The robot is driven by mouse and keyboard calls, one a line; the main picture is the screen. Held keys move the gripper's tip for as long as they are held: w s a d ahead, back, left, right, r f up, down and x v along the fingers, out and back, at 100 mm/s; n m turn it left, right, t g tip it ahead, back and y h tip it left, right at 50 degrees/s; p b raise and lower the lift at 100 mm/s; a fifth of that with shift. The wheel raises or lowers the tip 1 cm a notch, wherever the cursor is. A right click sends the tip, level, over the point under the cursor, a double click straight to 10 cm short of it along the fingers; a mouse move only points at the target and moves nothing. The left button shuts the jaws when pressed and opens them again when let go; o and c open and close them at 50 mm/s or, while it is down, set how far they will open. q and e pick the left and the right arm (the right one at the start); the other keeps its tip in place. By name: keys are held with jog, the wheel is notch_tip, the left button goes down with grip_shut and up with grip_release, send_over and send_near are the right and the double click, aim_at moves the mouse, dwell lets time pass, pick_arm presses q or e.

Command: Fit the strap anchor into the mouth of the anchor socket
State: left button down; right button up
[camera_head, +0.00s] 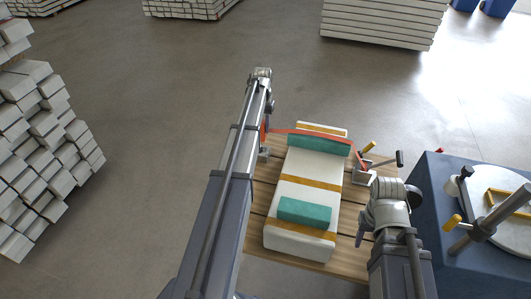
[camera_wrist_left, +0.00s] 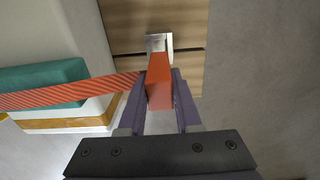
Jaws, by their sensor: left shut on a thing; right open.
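The orange-red strap anchor (camera_wrist_left: 159,82) is between the fingers of my left gripper (camera_wrist_left: 158,100), which is shut on it. The anchor socket (camera_wrist_left: 159,42), a small metal bracket on the wooden deck, lies just beyond the anchor in the left wrist view. In the head view the socket (camera_head: 264,155) is at the deck's left edge, below my left gripper (camera_head: 267,122). The anchor's end overlaps the socket in the wrist view; I cannot tell whether it is inside the mouth. The orange strap (camera_head: 310,132) runs right across the load. My right gripper (camera_head: 364,232) is open and empty.
A white load with yellow bands (camera_head: 300,205) and teal pads (camera_head: 304,211) rests on the wooden deck (camera_head: 256,222). A ratchet with a lever (camera_head: 366,176) is at the deck's right. A blue cabinet (camera_head: 432,190) stands farther right. Stacked beams (camera_head: 35,150) are at left.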

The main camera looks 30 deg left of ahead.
pick_arm(q)
jog(key=shift+f+b, duration=4.95)
jog(key=shift+f, duration=0.05)
pick_arm(e)
jog(key=shift+f, duration=4.95)
pick_arm(q)
jog(key=shift+f, duration=0.1)
pick_arm(e)
jog(key=shift+f, duration=0.1)
pick_arm(q)
jog(key=shift+f, duration=0.15)
pick_arm(e)
jog(key=shift+f, duration=0.15)
pick_arm(q)
jog(key=c, duration=0.6)
grip_release()
jog(key=shift+r, duration=0.2)
notch_tip(320, 180, up, 12)
jog(key=p, duration=1.2)
jog(key=shift+r, duration=0.15)
pick_arm(e)
notch_tip(320, 180, up, 12)
jog(key=shift+r, duration=0.25)
pick_arm(q)
jog(key=shift+s, duration=0.1)
